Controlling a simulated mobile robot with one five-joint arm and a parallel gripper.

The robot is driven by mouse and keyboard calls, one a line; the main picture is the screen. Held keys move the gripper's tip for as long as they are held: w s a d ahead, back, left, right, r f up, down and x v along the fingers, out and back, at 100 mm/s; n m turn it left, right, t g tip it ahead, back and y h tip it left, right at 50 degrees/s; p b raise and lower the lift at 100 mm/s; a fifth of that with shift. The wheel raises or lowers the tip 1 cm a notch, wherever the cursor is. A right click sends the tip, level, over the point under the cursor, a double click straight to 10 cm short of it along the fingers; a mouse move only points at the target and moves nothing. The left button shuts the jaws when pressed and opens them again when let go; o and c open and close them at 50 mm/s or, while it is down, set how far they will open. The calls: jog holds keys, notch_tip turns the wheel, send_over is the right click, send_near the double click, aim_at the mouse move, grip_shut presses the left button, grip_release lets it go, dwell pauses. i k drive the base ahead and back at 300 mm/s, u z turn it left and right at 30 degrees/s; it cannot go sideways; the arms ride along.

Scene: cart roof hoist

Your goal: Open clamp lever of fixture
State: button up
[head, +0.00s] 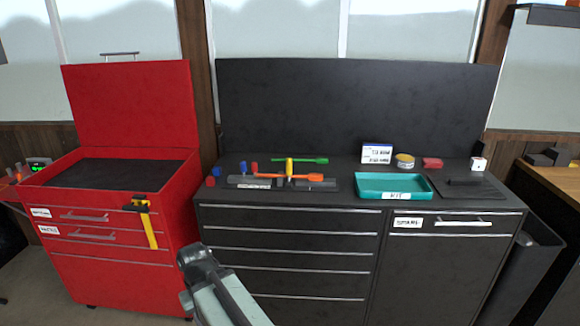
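On the black cabinet top, left of centre, a low grey fixture (315,185) appears to carry an orange lever (300,177) lying nearly flat. A green lever (300,160) lies nearly flat just behind it, with an upright yellow piece (289,167) between them. Which lever is the fixture's clamp lever, and whether it is clamped, I cannot tell at this size. My arm's end, taken as my gripper (190,258), is at the bottom, in front of the cabinet's left edge and apart from the levers. Its fingers are not clear.
A teal tray (395,196), a tape roll (404,160), a white labelled box (377,153) and a red block (432,163) stand right of the fixture. Small red and blue pieces (212,176) are left. A red tool cart (110,262) with raised lid stands left, a yellow-black tool (147,220) on its front.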

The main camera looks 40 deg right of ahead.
aim_at(289, 162)
jog(key=u, duration=0.05)
jog(key=i, duration=0.9)
jog(key=z, duration=0.05)
